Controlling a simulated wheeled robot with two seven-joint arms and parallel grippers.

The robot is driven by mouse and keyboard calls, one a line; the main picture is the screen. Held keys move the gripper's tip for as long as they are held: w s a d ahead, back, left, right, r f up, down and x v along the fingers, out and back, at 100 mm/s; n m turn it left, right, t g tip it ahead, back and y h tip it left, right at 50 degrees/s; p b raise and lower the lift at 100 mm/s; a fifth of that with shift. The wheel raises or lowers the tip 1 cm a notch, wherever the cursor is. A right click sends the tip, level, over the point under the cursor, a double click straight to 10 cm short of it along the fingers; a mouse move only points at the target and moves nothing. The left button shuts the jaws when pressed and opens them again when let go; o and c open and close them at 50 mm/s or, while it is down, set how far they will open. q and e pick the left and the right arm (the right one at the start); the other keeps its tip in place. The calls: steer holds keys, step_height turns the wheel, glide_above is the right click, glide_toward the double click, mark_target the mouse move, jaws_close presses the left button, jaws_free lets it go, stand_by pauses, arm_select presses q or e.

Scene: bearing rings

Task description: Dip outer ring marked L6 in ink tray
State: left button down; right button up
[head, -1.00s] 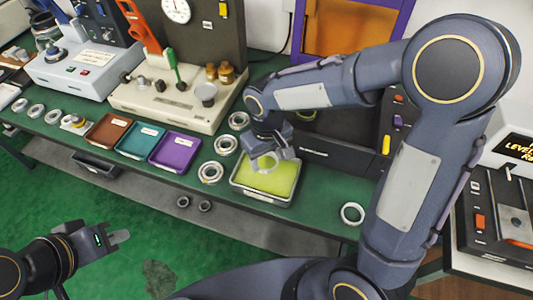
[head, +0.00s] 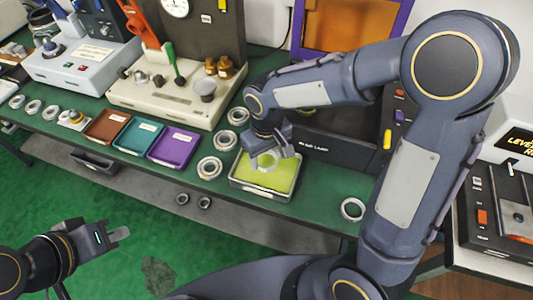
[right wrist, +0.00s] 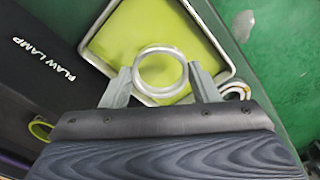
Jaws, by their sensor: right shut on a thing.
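A pale metal ring (right wrist: 139,72) is held edge to edge between the two fingers of my right gripper (right wrist: 162,84) in the right wrist view. The mark on the ring cannot be read. The ring is over the yellow-green pad of the ink tray (head: 236,186), a light-rimmed tray, which also shows in the right wrist view (right wrist: 226,62). In the head view my right gripper (head: 270,158) points down into the tray, and the ring looks at or very near the pad; contact cannot be told. My left gripper (head: 116,236) is empty, low at the left, away from the bench.
A purple tray (head: 174,148), a teal tray (head: 138,138) and a brown tray (head: 106,126) stand left of the ink tray. Rings lie near it, including one at its left (head: 209,168) and one at its right (head: 353,209). A black flaw lamp (right wrist: 38,70) stands close by.

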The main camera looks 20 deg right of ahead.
mark_target(266, 175)
steer(key=shift+f+b, duration=2.4)
steer(key=shift+f, duration=0.55)
steer(key=shift+r, duration=0.1)
stand_by(1.4)
steer(key=shift+r+p, duration=3.45)
steer(key=shift+r, duration=0.8)
